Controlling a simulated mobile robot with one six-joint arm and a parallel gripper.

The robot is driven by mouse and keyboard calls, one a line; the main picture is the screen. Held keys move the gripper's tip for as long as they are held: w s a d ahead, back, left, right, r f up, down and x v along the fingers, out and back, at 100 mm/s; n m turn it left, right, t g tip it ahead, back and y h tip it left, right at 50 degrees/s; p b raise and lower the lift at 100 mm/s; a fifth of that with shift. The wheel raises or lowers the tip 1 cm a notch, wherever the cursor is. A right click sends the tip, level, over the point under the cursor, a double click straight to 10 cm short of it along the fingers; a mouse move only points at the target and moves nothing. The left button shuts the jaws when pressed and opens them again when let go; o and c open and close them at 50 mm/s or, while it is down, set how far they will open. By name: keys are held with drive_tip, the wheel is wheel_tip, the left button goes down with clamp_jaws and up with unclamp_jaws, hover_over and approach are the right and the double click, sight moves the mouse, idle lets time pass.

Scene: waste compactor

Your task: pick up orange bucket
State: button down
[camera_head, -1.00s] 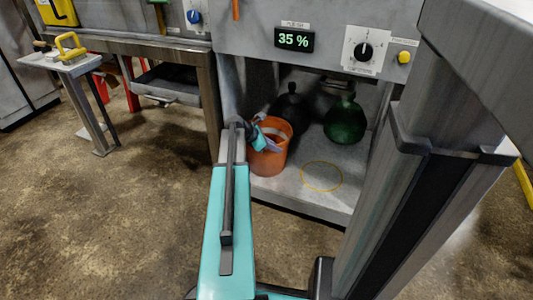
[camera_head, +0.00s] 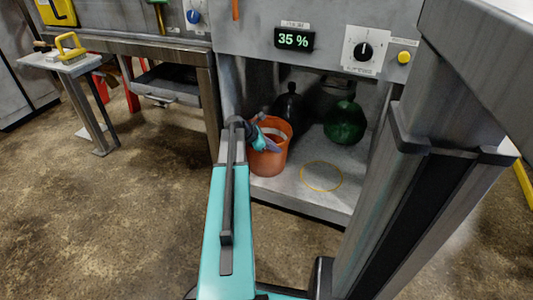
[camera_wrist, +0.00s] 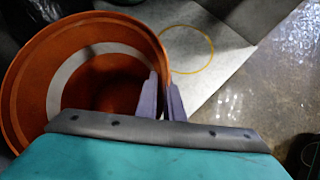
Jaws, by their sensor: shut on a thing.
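The orange bucket (camera_head: 268,160) stands upright on the light floor of the compactor's open bay, at its left side. My gripper (camera_head: 262,140) is at the bucket's near rim. In the wrist view the bucket (camera_wrist: 30,85) fills the left side, with a pale band inside it. There my gripper (camera_wrist: 164,98) is shut on the bucket's rim, one finger inside the wall and one outside.
A dark bottle (camera_head: 288,108) stands just behind the bucket, and a green round bottle (camera_head: 345,122) stands to its right. A yellow ring mark (camera_head: 321,176) lies on clear bay floor (camera_head: 295,190). The panel with a 35 % display (camera_head: 294,40) overhangs the bay.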

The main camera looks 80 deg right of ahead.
drive_tip(key=shift+s+r, duration=0.1)
idle(0.3)
drive_tip(key=shift+s+r+p, duration=0.3)
drive_tip(key=shift+r+p, duration=0.1)
drive_tip(key=shift+p, duration=0.2)
wheel_tip(320, 180, up, 11)
drive_tip(key=p, duration=0.4)
drive_tip(key=shift+f, duration=0.2)
drive_tip(key=s+a+p, duration=0.2)
drive_tip(key=s, duration=0.7)
drive_tip(key=s+a+p, duration=0.1)
drive_tip(key=s+p, duration=0.2)
drive_tip(key=s, duration=0.7)
drive_tip(key=shift+a, duration=0.35)
drive_tip(key=shift+w, duration=0.1)
